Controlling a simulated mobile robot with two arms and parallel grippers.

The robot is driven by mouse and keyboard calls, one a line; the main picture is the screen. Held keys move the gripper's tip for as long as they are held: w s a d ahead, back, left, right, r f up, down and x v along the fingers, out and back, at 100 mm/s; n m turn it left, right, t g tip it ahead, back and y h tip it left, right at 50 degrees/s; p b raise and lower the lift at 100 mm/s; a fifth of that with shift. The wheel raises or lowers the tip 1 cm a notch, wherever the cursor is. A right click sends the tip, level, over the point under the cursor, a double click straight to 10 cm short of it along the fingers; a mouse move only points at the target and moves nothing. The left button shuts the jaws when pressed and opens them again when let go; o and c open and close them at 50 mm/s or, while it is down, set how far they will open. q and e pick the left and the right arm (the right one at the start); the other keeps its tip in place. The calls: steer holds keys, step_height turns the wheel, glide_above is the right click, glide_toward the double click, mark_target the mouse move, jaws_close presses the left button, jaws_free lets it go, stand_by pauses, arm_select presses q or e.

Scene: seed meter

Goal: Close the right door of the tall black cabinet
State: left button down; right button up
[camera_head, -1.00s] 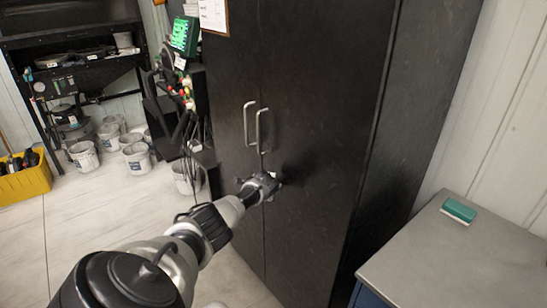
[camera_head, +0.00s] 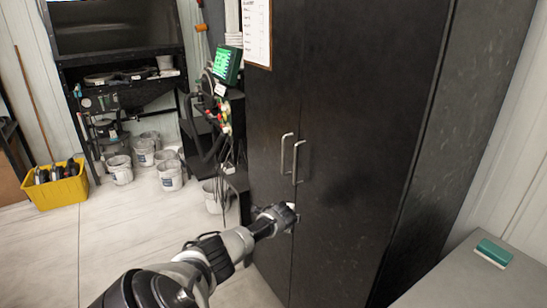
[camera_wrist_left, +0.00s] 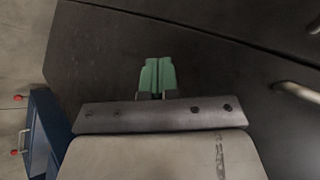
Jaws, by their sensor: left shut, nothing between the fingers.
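The tall black cabinet (camera_head: 440,150) stands right of the middle in the head view. Its right door (camera_head: 345,120) looks flush with the left door (camera_head: 268,120), with a thin seam between them. The right door's handle (camera_head: 298,162) is a silver bar beside the left door's handle (camera_head: 284,152). My left gripper (camera_head: 294,214) is at the right door's seam edge, below the handles. In the wrist view its green fingers (camera_wrist_left: 158,77) are together and empty, in front of the dark door panel. I cannot tell if they touch it. My right gripper is out of view.
A grey-topped counter (camera_head: 450,280) with a green-topped block (camera_head: 493,253) stands at the lower right. Left of the cabinet are a control panel with a green screen (camera_head: 227,65), several buckets (camera_head: 170,175) and a yellow crate (camera_head: 60,190). The floor (camera_head: 130,235) at left is clear.

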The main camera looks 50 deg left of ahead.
arm_select(q)
steer(key=s+r, duration=0.4)
steer(key=shift+s+a+p, duration=0.25)
steer(key=shift+s+p, duration=0.15)
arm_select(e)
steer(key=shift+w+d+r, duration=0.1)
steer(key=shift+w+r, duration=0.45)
arm_select(q)
steer(key=shift+r, duration=0.15)
